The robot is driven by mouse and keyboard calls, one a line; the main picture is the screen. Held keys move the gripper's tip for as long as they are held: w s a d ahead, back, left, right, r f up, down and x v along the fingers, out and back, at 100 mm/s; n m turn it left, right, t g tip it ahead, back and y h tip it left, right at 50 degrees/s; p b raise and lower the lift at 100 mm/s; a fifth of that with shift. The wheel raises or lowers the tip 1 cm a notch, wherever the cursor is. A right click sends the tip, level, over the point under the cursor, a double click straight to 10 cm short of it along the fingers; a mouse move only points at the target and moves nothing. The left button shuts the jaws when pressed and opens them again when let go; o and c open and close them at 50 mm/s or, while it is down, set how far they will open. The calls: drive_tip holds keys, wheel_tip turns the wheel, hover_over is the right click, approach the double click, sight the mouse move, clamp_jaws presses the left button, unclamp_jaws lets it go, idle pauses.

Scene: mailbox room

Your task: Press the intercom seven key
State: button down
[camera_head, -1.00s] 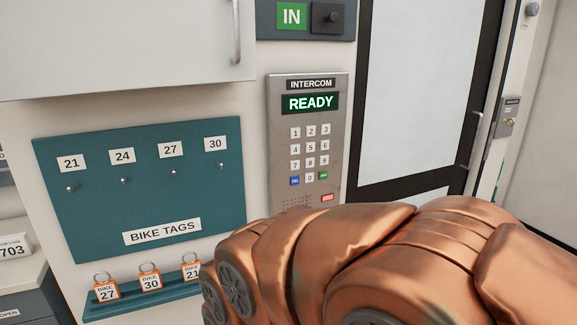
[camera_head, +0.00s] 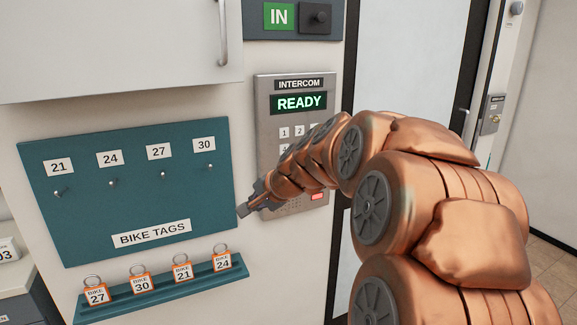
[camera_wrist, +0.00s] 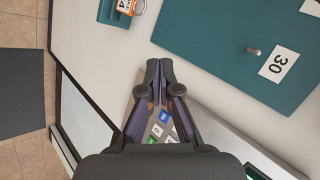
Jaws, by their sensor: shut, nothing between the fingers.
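The grey intercom (camera_head: 265,120) is on the wall in the head view, with a green READY display (camera_head: 299,103). Keys 1 and 2 and part of 4 show; my arm covers the seven key and most of the keypad. My gripper (camera_head: 243,210) is shut and empty, by the wall left of the intercom's lower part, near the teal board's lower right corner. In the wrist view my gripper (camera_wrist: 159,68) points past the intercom panel. A blue key (camera_wrist: 164,116) and a few others show between the finger linkages; the seven key cannot be made out.
The teal bike tag board (camera_head: 90,215) with pegs hangs left of my gripper. Below it, a teal ledge (camera_head: 195,281) holds several orange bike tags. An IN sign (camera_head: 279,16) is above the intercom. A glass door (camera_head: 405,70) is to the right.

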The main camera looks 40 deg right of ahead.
drive_tip(key=s+d+r+m+t+h, duration=0.1)
drive_tip(key=d+r+m+h, duration=0.1)
drive_tip(key=d, duration=0.6)
drive_tip(key=s+d+r+m+h, duration=0.1)
drive_tip(key=d+r+m+h, duration=0.1)
drive_tip(key=d, duration=0.7)
drive_tip(key=shift+s+r+m+t, duration=0.2)
drive_tip(key=shift+r+m+t, duration=0.2)
drive_tip(key=shift+r+m, duration=0.5)
drive_tip(key=shift+f, duration=0.2)
drive_tip(key=w+r+p+x, duration=0.1)
drive_tip(key=p+x, duration=0.3)
drive_tip(key=x, duration=0.9)
drive_tip(key=shift+w+d+r, duration=0.15)
drive_tip(key=shift+d+r, duration=0.1)
